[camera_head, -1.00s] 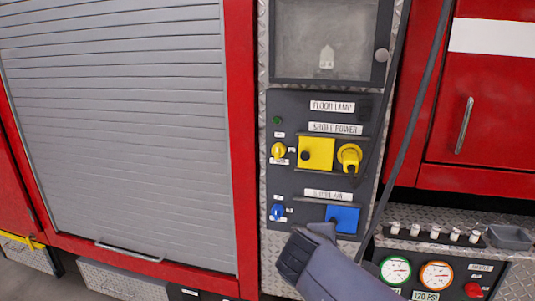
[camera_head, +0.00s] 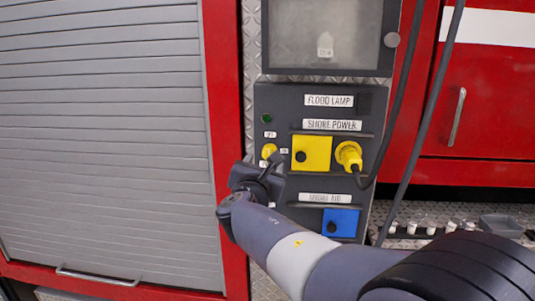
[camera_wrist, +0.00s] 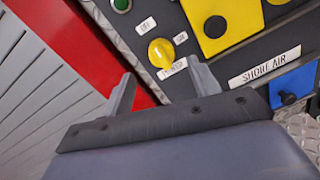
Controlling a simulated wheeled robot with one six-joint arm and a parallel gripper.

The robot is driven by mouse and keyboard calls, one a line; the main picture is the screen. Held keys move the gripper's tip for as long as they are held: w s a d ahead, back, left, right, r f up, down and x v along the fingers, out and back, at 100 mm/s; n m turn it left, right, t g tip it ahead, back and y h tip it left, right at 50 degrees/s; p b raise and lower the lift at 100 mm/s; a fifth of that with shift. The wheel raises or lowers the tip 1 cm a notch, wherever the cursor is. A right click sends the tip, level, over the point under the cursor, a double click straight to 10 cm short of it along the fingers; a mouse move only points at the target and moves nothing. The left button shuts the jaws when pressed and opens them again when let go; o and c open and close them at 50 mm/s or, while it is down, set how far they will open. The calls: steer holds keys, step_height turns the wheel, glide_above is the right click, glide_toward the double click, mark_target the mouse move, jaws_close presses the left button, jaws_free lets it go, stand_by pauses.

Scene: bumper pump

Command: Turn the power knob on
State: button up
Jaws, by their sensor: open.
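The small yellow power knob (camera_head: 269,150) sits on the dark panel, left of the yellow shore power cover (camera_head: 312,154). In the wrist view the yellow knob (camera_wrist: 161,53) has a label reading roughly "POWER" just below it and small position labels above and to its right. My gripper (camera_wrist: 160,82) is open, with one finger on each side below the knob. The knob lies just beyond the fingertips, roughly between their lines, and nothing is held. In the head view my gripper (camera_head: 262,172) is right below the knob and its fingers are partly hidden by my wrist.
A yellow plug (camera_head: 348,154) with a black cable is right of the cover. A green indicator (camera_head: 267,118) is above the knob. A grey shutter (camera_head: 105,150) fills the left.

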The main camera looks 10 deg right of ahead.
mark_target(268, 154)
steer(key=p+x, duration=0.1)
steer(key=x, duration=0.5)
steer(key=shift+w+d, duration=0.25)
steer(key=shift+w, duration=0.1)
steer(key=shift+c, duration=0.4)
steer(key=c, duration=0.9)
